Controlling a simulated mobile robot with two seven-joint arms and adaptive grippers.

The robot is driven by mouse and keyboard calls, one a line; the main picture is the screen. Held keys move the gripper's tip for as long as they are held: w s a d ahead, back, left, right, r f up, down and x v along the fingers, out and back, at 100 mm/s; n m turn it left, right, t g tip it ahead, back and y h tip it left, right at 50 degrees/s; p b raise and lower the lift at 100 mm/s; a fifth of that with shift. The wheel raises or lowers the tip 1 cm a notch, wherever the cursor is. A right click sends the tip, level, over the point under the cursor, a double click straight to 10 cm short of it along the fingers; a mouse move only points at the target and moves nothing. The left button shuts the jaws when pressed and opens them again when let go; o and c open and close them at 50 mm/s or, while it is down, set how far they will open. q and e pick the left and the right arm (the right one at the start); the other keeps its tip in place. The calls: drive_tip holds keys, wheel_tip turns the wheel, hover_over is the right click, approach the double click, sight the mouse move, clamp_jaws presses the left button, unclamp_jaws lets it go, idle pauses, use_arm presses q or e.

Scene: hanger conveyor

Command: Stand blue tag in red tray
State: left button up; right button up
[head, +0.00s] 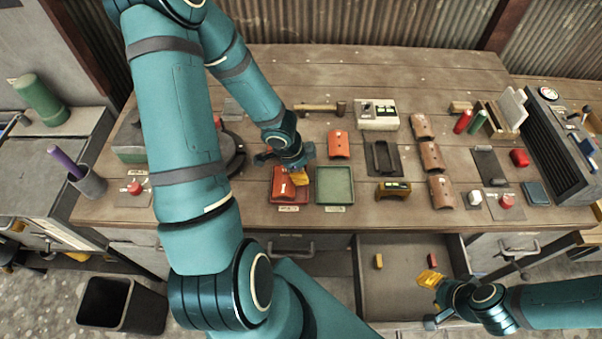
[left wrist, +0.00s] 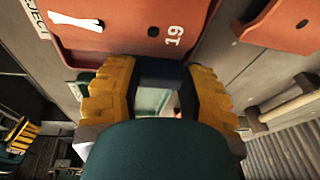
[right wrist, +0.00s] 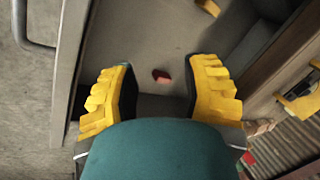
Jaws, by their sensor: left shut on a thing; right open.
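The red tray (head: 277,198) lies left of the green tray near the table's front edge, with a red piece (head: 284,188) in it. My left gripper (head: 300,177) is at the tray's back right. In the left wrist view its fingers are shut on a dark blue piece (left wrist: 162,73), seemingly the blue tag, mostly hidden by the gripper. Behind it is a red surface marked 19 (left wrist: 135,35). I cannot tell whether the held piece touches the tray. My right gripper (head: 431,280) is open and empty above the open drawer.
The green tray (head: 335,186) is empty, just right of the red tray. An orange tag (head: 338,144), a hammer (head: 320,107) and a black tray (head: 382,157) lie behind. The open drawer (head: 400,285) holds small yellow and red blocks. A flat blue item (head: 535,193) lies far right.

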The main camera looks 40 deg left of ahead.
use_arm(q)
drive_tip(key=shift+f, duration=0.25)
drive_tip(key=shift+s+f+b, duration=0.1)
drive_tip(key=shift+f+b, duration=0.2)
drive_tip(key=shift+b, duration=0.1)
drive_tip(key=shift+s+d+f, duration=0.1)
drive_tip(key=shift+f, duration=0.1)
drive_tip(key=o, duration=0.8)
drive_tip(key=shift+f, duration=0.15)
